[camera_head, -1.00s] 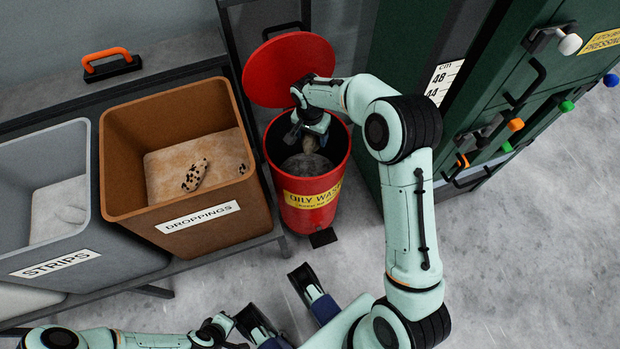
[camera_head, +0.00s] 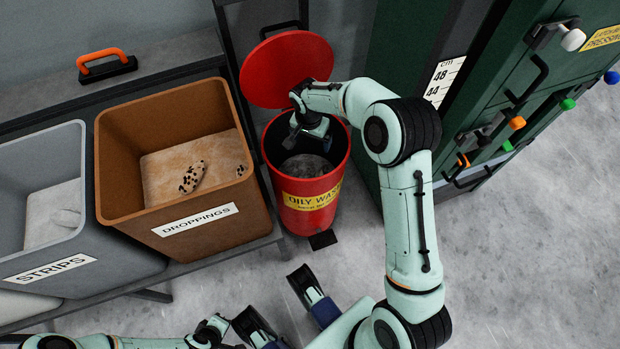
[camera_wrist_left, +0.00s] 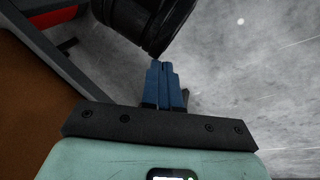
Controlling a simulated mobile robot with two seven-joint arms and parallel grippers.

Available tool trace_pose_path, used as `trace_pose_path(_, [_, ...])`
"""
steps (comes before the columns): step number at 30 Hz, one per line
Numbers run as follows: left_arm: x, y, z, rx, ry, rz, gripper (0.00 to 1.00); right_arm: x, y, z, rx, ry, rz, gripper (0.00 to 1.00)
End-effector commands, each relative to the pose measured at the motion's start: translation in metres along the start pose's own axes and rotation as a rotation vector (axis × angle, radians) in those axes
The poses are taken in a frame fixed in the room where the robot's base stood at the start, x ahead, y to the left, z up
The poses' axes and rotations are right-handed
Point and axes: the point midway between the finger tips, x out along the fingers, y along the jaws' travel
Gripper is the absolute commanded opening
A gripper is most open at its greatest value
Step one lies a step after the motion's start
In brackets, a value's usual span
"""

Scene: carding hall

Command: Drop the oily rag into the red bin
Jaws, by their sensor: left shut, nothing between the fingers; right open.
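The red bin (camera_head: 335,178) stands on the floor with its round red lid (camera_head: 283,72) raised behind it and a yellow label on its front. My right gripper (camera_head: 307,138) is inside the bin's mouth, open, with no rag seen between its fingers. A dark grey mass (camera_head: 307,167) lies in the bin below it. I cannot tell the oily rag apart from this mass. My left gripper (camera_wrist_left: 164,66) is shut and empty in the left wrist view, its blue fingers together.
A brown bin labelled DROPPINGS (camera_head: 243,215) and a grey bin labelled STRIPS (camera_head: 130,265) stand in a rack left of the red bin. A green cabinet (camera_head: 490,95) with knobs and handles is on the right. The floor (camera_head: 530,260) at front right is clear.

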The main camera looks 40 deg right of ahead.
Motion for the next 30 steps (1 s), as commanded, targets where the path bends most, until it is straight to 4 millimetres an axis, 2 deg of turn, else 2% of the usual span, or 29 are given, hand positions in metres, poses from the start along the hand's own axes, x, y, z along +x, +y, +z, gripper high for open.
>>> trace_pose_path(5, [-0.010, 0.003, 0.011, 0.003, -0.031, 0.002, 0.00, -0.032, -0.001, -0.001, 0.000, 0.003, -0.005, 0.95])
trace_pose_path(12, [-0.025, 0.009, 0.030, 0.008, -0.091, 0.006, 0.00, -0.087, -0.001, -0.001, 0.001, 0.003, -0.005, 0.95])
trace_pose_path(18, [-0.034, 0.011, 0.042, 0.011, -0.127, 0.007, 0.00, -0.119, -0.001, -0.001, 0.000, 0.002, -0.004, 0.95])
trace_pose_path(23, [-0.037, 0.012, 0.046, 0.011, -0.139, 0.008, 0.00, -0.129, 0.000, 0.000, 0.000, 0.001, -0.001, 0.95])
trace_pose_path(30, [-0.037, 0.012, 0.047, 0.012, -0.141, 0.008, 0.00, -0.130, 0.000, 0.000, 0.000, 0.000, -0.001, 0.95])
